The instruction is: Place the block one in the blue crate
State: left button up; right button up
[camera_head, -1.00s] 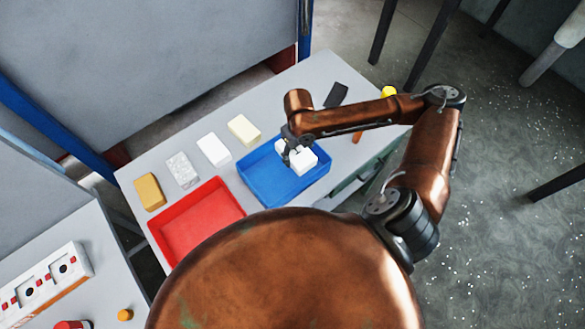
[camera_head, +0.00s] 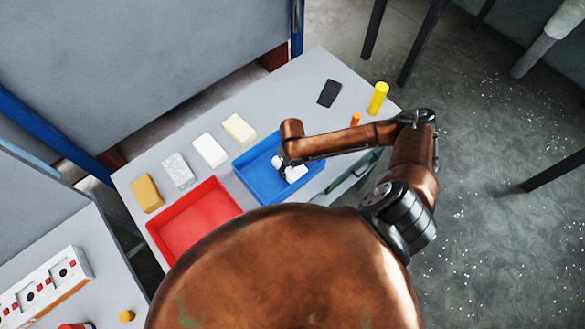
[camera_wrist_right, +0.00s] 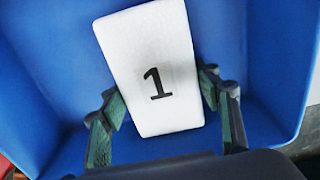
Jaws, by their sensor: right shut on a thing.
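The white block one (camera_wrist_right: 150,65), marked with a black "1", is between the fingers of my right gripper (camera_wrist_right: 165,105) in the right wrist view. The right gripper is shut on it. In the head view the block (camera_head: 297,173) shows in part beside the right gripper (camera_head: 284,171), within the blue crate (camera_head: 250,185). The crate's blue floor and walls (camera_wrist_right: 50,60) surround the block in the right wrist view. I cannot tell whether the block touches the crate floor. My left gripper is not in view.
A red crate (camera_head: 182,240) stands left of the blue one. An orange block (camera_head: 146,194), a speckled block (camera_head: 178,170), a white block (camera_head: 210,150) and a cream block (camera_head: 239,128) lie in a row behind. A black object (camera_head: 329,93) and yellow cylinder (camera_head: 377,98) are at the right.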

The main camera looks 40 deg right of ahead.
aim_at(292, 167)
jog(key=o, duration=0.6)
jog(key=shift+f, duration=0.1)
jog(key=o, duration=0.5)
jog(key=shift+c, duration=0.2)
notch_tip(292, 167, up, 12)
jog(key=b, duration=0.1)
